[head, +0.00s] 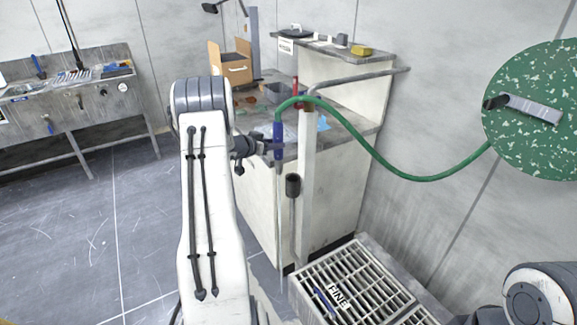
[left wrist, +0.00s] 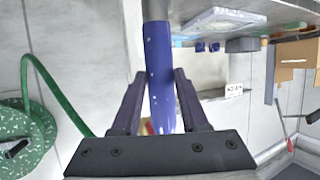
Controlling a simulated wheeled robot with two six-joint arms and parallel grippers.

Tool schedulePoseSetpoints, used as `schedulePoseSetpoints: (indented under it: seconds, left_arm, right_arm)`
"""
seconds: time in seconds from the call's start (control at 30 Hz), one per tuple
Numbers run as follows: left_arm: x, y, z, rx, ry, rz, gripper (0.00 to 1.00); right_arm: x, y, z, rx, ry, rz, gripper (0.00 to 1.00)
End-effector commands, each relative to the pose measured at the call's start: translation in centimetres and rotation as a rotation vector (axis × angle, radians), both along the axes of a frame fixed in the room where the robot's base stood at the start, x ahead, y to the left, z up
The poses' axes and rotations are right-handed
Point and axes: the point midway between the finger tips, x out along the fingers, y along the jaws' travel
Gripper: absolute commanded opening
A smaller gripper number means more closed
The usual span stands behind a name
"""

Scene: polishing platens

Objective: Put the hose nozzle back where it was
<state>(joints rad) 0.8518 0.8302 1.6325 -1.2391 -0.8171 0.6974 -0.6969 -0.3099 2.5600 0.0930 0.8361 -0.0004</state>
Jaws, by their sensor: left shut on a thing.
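The blue hose nozzle (head: 278,142) is upright in my left gripper (head: 274,148), which is shut on it beside the white post (head: 308,170). The green hose (head: 375,155) arches from the nozzle's top and runs right to the green speckled disc. A dark cup-shaped holder (head: 293,185) sits low beside the post, below the nozzle and a little right of it in the head view. In the left wrist view the nozzle (left wrist: 160,75) stands between both fingers (left wrist: 155,105). My right gripper is out of view.
A grey bench (head: 365,126) with a cardboard box (head: 231,66) and small items stands behind the post. A metal bar (head: 355,80) juts right from the post's top. A floor grating (head: 345,280) lies in front. The green disc (head: 540,135) is at right, a sink (head: 70,95) far left.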

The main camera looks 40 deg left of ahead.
Motion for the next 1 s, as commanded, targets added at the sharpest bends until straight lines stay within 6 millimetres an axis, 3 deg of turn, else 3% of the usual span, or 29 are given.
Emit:
schedulePoseSetpoints:
  seconds: [0.27,0.3,0.5,1.0]
  left_arm:
    - [5.7,-2.5,0.2,0.002,-0.002,-0.004,0.00]
    - [5.3,-2.2,-1.3,-0.004,0.003,0.002,0.00]
    - [5.2,-2.2,-5.4,-0.004,0.002,0.002,0.00]
    - [5.4,-2.2,-10.9,0.000,-0.002,0.000,0.00]
  right_arm:
    - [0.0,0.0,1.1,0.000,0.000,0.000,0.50]
    - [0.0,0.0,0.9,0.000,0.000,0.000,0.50]
    - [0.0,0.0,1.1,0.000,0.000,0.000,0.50]
    - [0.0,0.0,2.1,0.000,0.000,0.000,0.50]
